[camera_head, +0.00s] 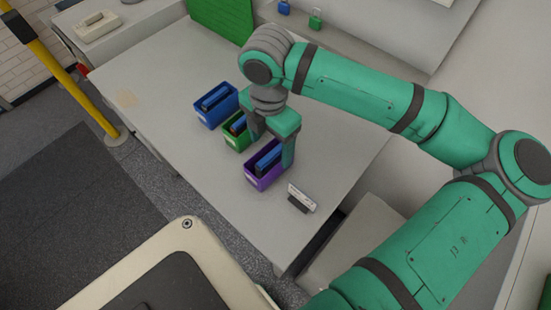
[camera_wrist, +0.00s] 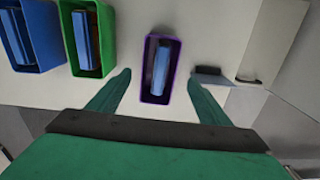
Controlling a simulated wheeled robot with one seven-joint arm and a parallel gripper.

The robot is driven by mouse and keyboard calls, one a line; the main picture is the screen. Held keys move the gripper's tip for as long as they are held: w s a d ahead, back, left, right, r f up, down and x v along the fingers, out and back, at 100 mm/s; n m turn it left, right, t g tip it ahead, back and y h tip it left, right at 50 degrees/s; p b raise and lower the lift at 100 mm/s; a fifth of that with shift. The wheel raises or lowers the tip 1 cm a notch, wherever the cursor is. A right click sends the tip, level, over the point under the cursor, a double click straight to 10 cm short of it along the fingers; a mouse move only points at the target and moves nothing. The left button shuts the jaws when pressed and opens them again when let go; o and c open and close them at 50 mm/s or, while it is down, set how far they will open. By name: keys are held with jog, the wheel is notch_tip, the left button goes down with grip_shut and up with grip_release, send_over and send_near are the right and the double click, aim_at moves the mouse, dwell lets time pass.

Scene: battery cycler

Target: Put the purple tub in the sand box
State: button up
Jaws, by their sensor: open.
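The purple tub (camera_head: 258,180) stands on the light worktop, last in a row of tubs, with a blue block inside. In the wrist view the purple tub (camera_wrist: 154,100) is upright between and ahead of my open fingers. My gripper (camera_head: 272,146) is above the row, near the purple tub, and points down. In the wrist view my gripper (camera_wrist: 158,78) has its fingertips apart, one on each side of the tub, holding nothing. I cannot tell whether they are at rim height. I cannot make out a sand box in either view.
A green tub (camera_head: 232,143) and a blue tub (camera_head: 212,118) stand beside the purple one, each with a blue block. A small card stand (camera_head: 301,198) is right of it. A yellow post (camera_head: 70,75) rises at left. The worktop's left part is mostly clear.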

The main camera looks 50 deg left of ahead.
aim_at(270, 155)
notch_tip(270, 155, down, 4)
jog(key=shift+w+r, duration=0.1)
jog(key=shift+r, duration=0.05)
jog(key=shift+a+f, duration=0.1)
jog(key=shift+f, duration=0.2)
jog(key=shift+s+f, duration=0.15)
jog(key=shift+f, duration=1)
jog(key=shift+s+f, duration=0.15)
jog(key=shift+f, duration=0.95)
jog(key=c, duration=1.5)
jog(key=shift+r, duration=0.1)
